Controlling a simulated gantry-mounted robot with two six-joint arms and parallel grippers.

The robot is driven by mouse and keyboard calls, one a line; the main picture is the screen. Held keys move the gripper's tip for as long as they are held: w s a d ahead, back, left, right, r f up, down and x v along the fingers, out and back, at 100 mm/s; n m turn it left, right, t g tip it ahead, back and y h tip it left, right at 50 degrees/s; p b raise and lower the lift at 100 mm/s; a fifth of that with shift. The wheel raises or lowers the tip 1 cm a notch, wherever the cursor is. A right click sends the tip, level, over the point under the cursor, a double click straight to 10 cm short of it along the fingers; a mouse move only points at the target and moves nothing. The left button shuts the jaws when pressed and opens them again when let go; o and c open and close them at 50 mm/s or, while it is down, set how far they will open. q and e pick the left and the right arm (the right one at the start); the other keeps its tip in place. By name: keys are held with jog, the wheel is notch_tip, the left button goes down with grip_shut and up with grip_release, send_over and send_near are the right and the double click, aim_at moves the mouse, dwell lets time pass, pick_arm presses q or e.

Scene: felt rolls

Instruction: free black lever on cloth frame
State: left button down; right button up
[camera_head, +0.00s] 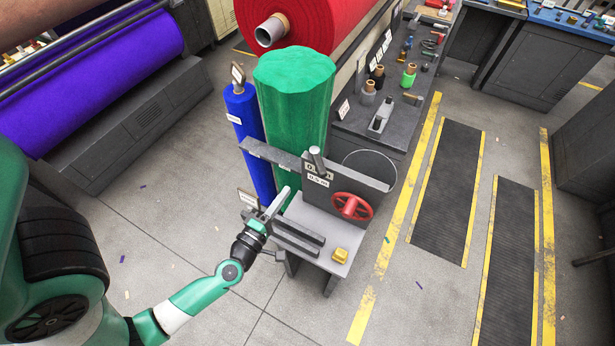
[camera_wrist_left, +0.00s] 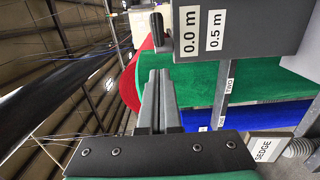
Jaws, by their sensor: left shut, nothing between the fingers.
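The grey cloth frame (camera_head: 345,192) stands mid-picture, with a red handwheel (camera_head: 351,206) and labels reading 0.0 m and 0.5 m. A short dark lever (camera_head: 317,160) sticks up at its top edge; in the left wrist view a dark lever (camera_wrist_left: 157,30) shows beside the labelled panel (camera_wrist_left: 215,22). My left gripper (camera_head: 279,200) is at the left side of the frame, below and left of the lever and apart from it. Its fingers (camera_wrist_left: 158,74) are together and empty. Whether the lever is latched cannot be told. My right gripper is not in view.
A green roll (camera_head: 295,100) and a blue roll (camera_head: 245,130) stand upright behind the frame. A yellow block (camera_head: 340,255) sits on its front ledge. A tool bench (camera_head: 375,125) is behind right.

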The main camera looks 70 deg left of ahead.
aim_at(320, 177)
pick_arm(q)
jog(key=w+a, duration=0.1)
jog(key=w, duration=0.1)
jog(key=w+a+p, duration=0.1)
jog(key=w, duration=0.2)
jog(key=w+a, duration=0.1)
jog(key=w, duration=0.2)
jog(key=shift+a+r, duration=0.1)
jog(key=shift+w, duration=0.25)
jog(key=w+p, duration=0.1)
jog(key=w+d+p, duration=0.1)
jog(key=shift+w+d+r, duration=0.1)
jog(key=shift+w+d, duration=0.1)
jog(key=shift+w, duration=0.2)
jog(key=shift+w+d, duration=0.1)
jog(key=shift+w, duration=0.2)
jog(key=shift+f, duration=0.2)
jog(key=shift+s, duration=0.1)
